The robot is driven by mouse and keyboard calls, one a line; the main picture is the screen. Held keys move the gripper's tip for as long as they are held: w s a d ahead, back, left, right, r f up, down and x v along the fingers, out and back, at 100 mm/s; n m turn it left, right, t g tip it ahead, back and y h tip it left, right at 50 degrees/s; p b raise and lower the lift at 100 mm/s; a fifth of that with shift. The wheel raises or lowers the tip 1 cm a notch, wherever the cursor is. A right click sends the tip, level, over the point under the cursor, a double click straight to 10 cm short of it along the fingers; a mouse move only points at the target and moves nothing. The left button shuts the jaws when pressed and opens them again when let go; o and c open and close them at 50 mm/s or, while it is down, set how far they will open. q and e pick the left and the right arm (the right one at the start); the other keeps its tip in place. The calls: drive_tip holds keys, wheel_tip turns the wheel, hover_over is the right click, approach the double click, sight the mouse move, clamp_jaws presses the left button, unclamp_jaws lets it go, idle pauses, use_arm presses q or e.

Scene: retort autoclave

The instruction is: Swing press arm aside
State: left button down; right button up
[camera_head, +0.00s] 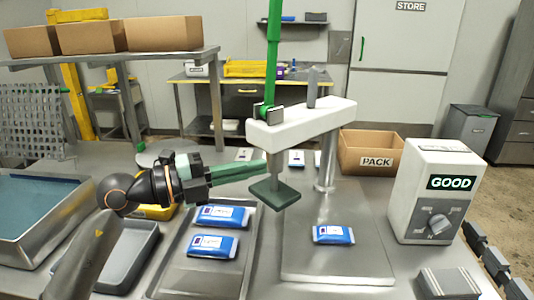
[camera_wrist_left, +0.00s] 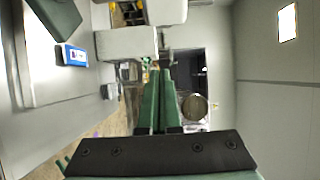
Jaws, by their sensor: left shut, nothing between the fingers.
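The press has a white arm (camera_head: 300,122) on a grey post (camera_head: 325,160), a tall green lever (camera_head: 273,50) and a dark green square press plate (camera_head: 275,193) below the arm. The plate hangs above the bench. My left gripper (camera_head: 264,168) is shut and empty, its green fingers pointing right, close to the shaft above the plate; contact cannot be told. In the left wrist view the shut fingers (camera_wrist_left: 160,75) point toward the white arm (camera_wrist_left: 140,42), and the plate (camera_wrist_left: 55,18) is at upper left. My right gripper is not seen.
A blue pouch (camera_head: 333,234) lies on a flat plate right of the press plate. More pouches (camera_head: 222,216) lie on a tray at left. A GOOD display box (camera_head: 435,190) and a PACK carton (camera_head: 371,153) stand to the right. A water basin is at far left.

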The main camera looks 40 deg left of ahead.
use_arm(q)
drive_tip(key=w, duration=0.4)
drive_tip(key=w+a, duration=0.1)
drive_tip(key=shift+w, duration=0.4)
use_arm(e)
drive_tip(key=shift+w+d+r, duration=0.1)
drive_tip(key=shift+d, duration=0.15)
